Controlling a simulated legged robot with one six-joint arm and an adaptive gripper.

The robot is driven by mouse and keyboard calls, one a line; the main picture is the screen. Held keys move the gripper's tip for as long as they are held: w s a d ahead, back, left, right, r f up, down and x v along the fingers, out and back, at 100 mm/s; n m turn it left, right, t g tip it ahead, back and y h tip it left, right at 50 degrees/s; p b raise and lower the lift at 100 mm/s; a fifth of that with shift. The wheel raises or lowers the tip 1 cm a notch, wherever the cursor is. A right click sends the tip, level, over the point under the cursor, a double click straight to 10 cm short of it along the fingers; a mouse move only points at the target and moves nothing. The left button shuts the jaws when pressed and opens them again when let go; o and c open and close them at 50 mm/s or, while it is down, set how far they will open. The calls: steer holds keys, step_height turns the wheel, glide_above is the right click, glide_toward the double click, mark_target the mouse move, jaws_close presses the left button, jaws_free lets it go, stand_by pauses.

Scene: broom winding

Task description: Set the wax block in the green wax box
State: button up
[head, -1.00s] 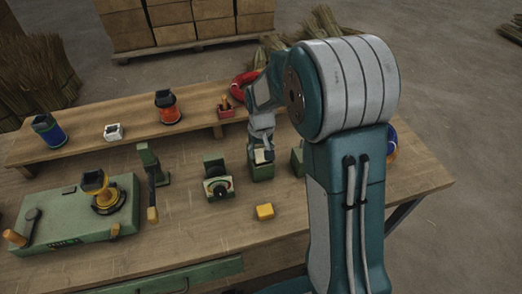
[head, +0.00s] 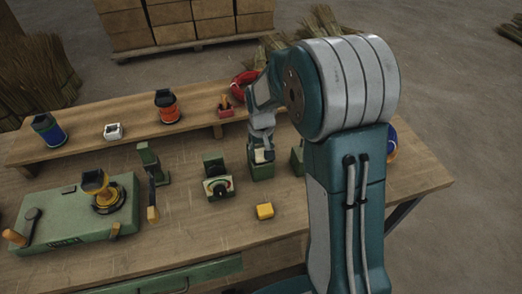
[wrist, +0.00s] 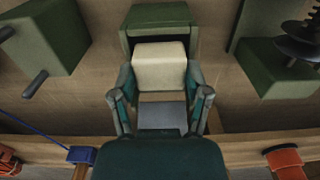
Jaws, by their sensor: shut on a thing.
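The cream wax block (wrist: 159,66) is between the two fingers of my gripper (wrist: 159,84), which is shut on it. In the head view my gripper (head: 262,150) points down at the top of the green wax box (head: 262,172), and a little of the cream block shows there. In the wrist view the green box (wrist: 158,15) lies right behind the block, and the block covers much of its opening. I cannot tell how far the block is inside the box.
A yellow block (head: 265,211) lies in front of the box. A green dial unit (head: 218,186) stands to its left and another green part (head: 297,158) to its right.

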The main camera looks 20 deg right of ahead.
mark_target(261, 151)
steer(key=shift+f, duration=0.5)
steer(key=o, duration=0.8)
steer(key=shift+r, duration=5.5)
